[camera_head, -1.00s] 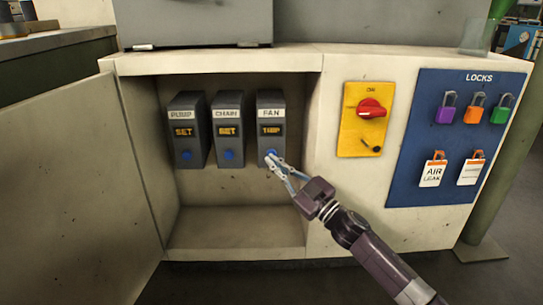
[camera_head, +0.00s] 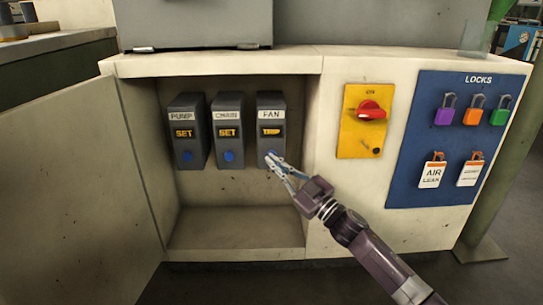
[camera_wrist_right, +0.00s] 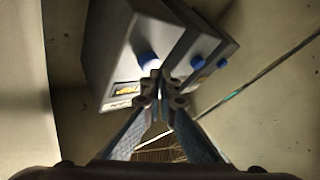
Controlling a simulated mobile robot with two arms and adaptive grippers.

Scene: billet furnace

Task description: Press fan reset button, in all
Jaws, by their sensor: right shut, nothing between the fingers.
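The fan unit (camera_head: 271,118) is a grey box in the open cabinet, the rightmost of three, and its display reads TRIP. My right gripper (camera_head: 270,156) is shut and empty, its fingertips in front of the fan unit's lower face, where they largely cover the button in the head view. In the right wrist view the blue fan button (camera_wrist_right: 148,60) shows just beyond the shut fingertips (camera_wrist_right: 158,78). I cannot tell whether they touch it. My left gripper is not in view.
The pump unit (camera_head: 187,130) and chain unit (camera_head: 228,130) stand to the left, both reading SET. The open cabinet door (camera_head: 85,190) is at left.

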